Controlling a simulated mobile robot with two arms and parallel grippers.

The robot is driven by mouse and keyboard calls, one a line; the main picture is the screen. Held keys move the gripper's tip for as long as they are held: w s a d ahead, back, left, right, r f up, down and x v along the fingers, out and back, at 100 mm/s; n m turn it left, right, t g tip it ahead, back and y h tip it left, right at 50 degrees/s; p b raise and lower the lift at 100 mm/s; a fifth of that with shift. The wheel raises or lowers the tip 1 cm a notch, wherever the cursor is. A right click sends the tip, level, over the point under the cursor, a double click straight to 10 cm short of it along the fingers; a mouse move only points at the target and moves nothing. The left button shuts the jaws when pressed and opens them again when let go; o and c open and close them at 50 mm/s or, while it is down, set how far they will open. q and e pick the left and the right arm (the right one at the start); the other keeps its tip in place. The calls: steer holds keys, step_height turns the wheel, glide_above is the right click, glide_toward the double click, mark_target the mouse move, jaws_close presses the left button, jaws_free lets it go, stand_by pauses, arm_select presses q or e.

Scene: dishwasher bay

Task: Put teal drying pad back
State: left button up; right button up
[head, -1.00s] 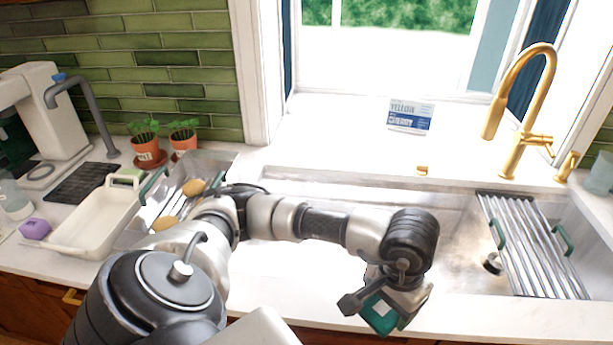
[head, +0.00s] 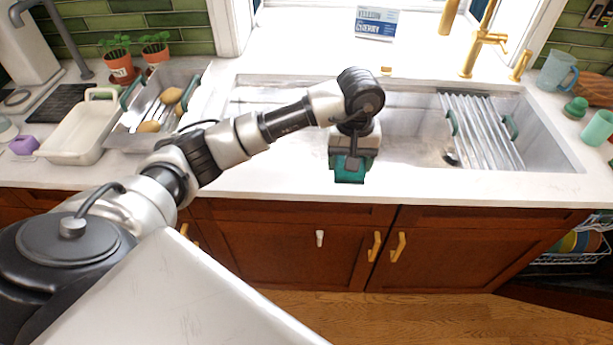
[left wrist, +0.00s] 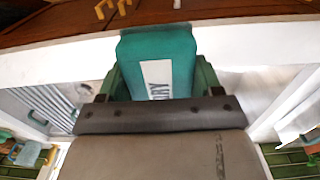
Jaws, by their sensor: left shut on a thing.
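The teal drying pad (head: 349,176) shows just below my left gripper (head: 351,158) in the head view, at the front edge of the sink. In the left wrist view the teal pad (left wrist: 160,62) has a white label with dark letters, partly cut off. My left gripper (left wrist: 157,88) is shut on it, with a green finger on each side. The pad is held up in front of the white counter edge. The part of it inside the gripper is hidden. My right gripper is not in view.
A steel drying rack (head: 482,130) lies over the right of the sink. A white tub (head: 82,128) and a steel caddy (head: 160,108) stand at left. A teal cup (head: 597,128) and a blue mug (head: 556,72) are at right. An open dishwasher rack (head: 572,246) shows at lower right.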

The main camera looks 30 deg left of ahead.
arm_select(q)
steer(key=shift+a+f+p, duration=0.25)
steer(key=shift+a+p, duration=0.05)
steer(key=shift+a, duration=0.25)
steer(key=shift+a+f+p, duration=0.2)
steer(key=shift+a+p, duration=0.1)
steer(key=shift+a, duration=0.25)
steer(key=p, duration=0.3)
glide_above(307, 177)
steer(key=f, duration=0.5)
steer(key=shift+d, duration=0.2)
steer(key=shift+a+f, duration=0.2)
steer(key=shift+f, duration=0.3)
step_height(307, 177, down, 3)
steer(key=shift+f+p, duration=0.15)
steer(key=shift+p, duration=0.8)
steer(key=shift+a+f, duration=0.1)
steer(key=shift+f, duration=0.1)
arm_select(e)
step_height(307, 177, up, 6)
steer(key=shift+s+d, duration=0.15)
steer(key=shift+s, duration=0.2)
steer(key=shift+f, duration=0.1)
